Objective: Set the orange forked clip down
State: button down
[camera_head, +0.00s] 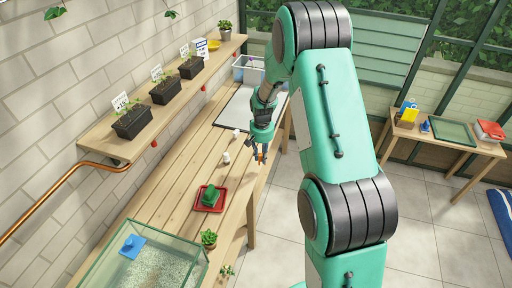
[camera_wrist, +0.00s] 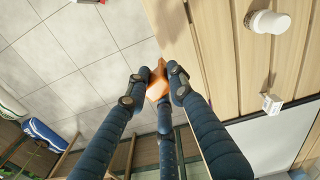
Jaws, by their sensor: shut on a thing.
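My gripper (camera_head: 261,150) is at the front edge of the wooden potting bench in the head view. In the wrist view its dark blue fingers (camera_wrist: 153,88) close around the orange forked clip (camera_wrist: 158,78). The clip also shows as a small orange spot in the head view (camera_head: 262,159). Its lower part is hidden between the fingers. In the wrist view the clip appears over the bench edge, with tiled floor to the left. I cannot tell how high it is above the bench.
A white cup (camera_wrist: 267,21) and a small white block (camera_wrist: 272,103) stand on the bench near my gripper. A red tray (camera_head: 203,207) with a green thing, a glass tank (camera_head: 100,252) and a pale board (camera_head: 238,118) are also on the bench. Bare planks lie between them.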

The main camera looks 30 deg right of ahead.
jog(key=shift+w+d, duration=0.5)
jog(key=shift+f, duration=0.1)
jog(key=w+d, duration=0.1)
jog(key=w, duration=0.4)
jog(key=w+d+f+b, duration=0.1)
jog(key=w, duration=0.4)
jog(key=w+d+b, duration=0.1)
jog(key=w+d, duration=0.1)
jog(key=w, duration=0.3)
jog(key=shift+w+d+f, duration=0.1)
jog(key=shift+w+f, duration=0.1)
jog(key=shift+f, duration=0.05)
jog(key=shift+f+b, duration=0.45)
jog(key=shift+f, duration=1.25)
jog(key=shift+f, duration=0.15)
jog(key=c, duration=1.5)
grip_release()
